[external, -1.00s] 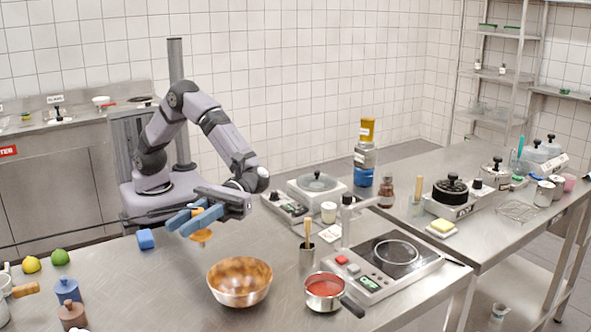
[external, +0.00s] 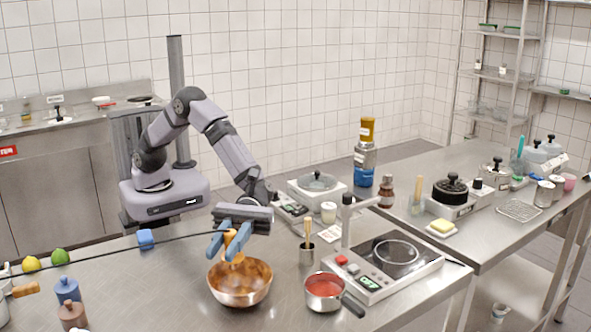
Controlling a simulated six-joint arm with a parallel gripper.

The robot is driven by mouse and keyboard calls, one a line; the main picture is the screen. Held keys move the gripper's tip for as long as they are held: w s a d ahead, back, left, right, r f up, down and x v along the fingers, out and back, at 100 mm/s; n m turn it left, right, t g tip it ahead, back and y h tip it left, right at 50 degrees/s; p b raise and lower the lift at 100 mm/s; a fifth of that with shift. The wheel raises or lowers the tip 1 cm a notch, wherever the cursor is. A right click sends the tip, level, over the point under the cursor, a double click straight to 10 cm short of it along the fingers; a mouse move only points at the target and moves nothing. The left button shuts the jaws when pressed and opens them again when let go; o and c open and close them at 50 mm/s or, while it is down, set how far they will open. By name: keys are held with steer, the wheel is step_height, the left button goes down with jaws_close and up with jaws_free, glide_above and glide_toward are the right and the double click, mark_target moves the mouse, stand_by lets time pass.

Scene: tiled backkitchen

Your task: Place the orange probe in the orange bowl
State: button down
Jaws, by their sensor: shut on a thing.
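The orange probe (external: 231,240) is held upright between the blue fingers of my gripper (external: 228,247), which is shut on it. The probe hangs over the orange-brown bowl (external: 240,292), with its lower end at about the bowl's back rim. I cannot tell whether the probe touches the bowl. A thin black cable runs from the gripper area to the left edge of the picture. The bowl stands upright on the steel table (external: 150,300).
A pan of red sauce (external: 325,289) stands right of the bowl, beside a hotplate (external: 390,262). A steel cup with a wooden-handled tool (external: 307,252) is behind the pan. A blue block (external: 146,240) lies left.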

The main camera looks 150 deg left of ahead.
mark_target(232, 258)
steer(key=shift+f+p, duration=0.35)
steer(key=shift+f, duration=1.9)
steer(key=shift+f, duration=0.15)
steer(key=c, duration=1.6)
jaws_free()
steer(key=shift+o, duration=0.2)
steer(key=shift+r, duration=0.2)
steer(key=b+v, duration=0.3)
steer(key=v, duration=0.9)
